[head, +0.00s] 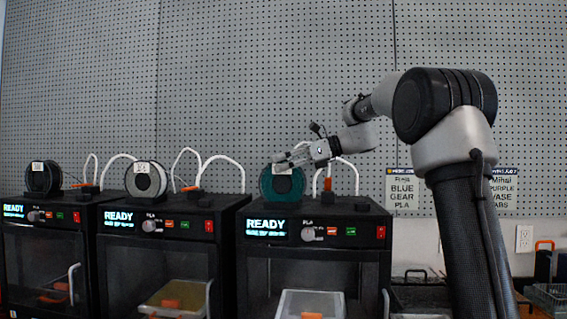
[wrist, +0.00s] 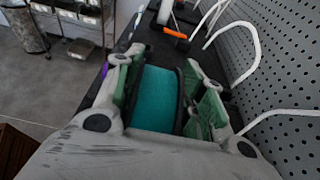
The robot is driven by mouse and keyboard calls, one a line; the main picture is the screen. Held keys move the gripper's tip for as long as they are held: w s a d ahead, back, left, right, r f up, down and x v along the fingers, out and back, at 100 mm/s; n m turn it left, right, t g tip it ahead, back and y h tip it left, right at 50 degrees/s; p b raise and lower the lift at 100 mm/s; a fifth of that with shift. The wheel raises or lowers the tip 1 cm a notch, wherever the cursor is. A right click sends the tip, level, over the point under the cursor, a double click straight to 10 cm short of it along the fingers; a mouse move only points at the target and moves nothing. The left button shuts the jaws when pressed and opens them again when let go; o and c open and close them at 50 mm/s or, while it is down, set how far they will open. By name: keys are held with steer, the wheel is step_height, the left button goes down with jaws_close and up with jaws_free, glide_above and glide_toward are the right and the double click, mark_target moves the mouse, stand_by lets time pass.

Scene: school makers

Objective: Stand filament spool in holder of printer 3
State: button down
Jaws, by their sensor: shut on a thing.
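A teal filament spool (head: 272,188) stands upright on top of the right-hand printer (head: 312,222), whose screen reads READY. My gripper (head: 282,163) reaches it from the upper right and is shut on its upper edge. In the wrist view the teal spool (wrist: 154,98) lies between the two fingers of my gripper (wrist: 160,88), with green pads on both sides. The holder under the spool is hidden, so I cannot tell whether the spool rests in it.
White tubes (head: 340,170) arch behind the printers. A pegboard wall (head: 270,75) is close behind. Paper signs (head: 403,192) hang at the right.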

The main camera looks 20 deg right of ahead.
steer(key=c, duration=0.9)
jaws_free()
steer(key=shift+r, duration=0.1)
steer(key=v, duration=1.2)
steer(key=s+a+f+n+g+h, duration=0.25)
steer(key=s+f+n+h, duration=0.55)
steer(key=s+f, duration=0.75)
steer(key=s+d+f+n+h, duration=0.1)
steer(key=s+d+f+n, duration=0.1)
steer(key=s+f+n, duration=0.2)
steer(key=s+d+f+n+h, duration=0.2)
steer(key=s+f+n, duration=0.3)
steer(key=s, duration=0.3)
steer(key=s+d+f+n+t+h, duration=0.1)
steer(key=s+d+f+n+h, duration=0.1)
steer(key=s+d+f+n, duration=0.1)
steer(key=shift+s+f+n, duration=0.35)
steer(key=shift+s+n, duration=0.3)
steer(key=shift+s, duration=0.1)
steer(key=shift+s+f+n, duration=0.3)
steer(key=shift+s+n, duration=0.35)
steer(key=shift+s, duration=0.05)
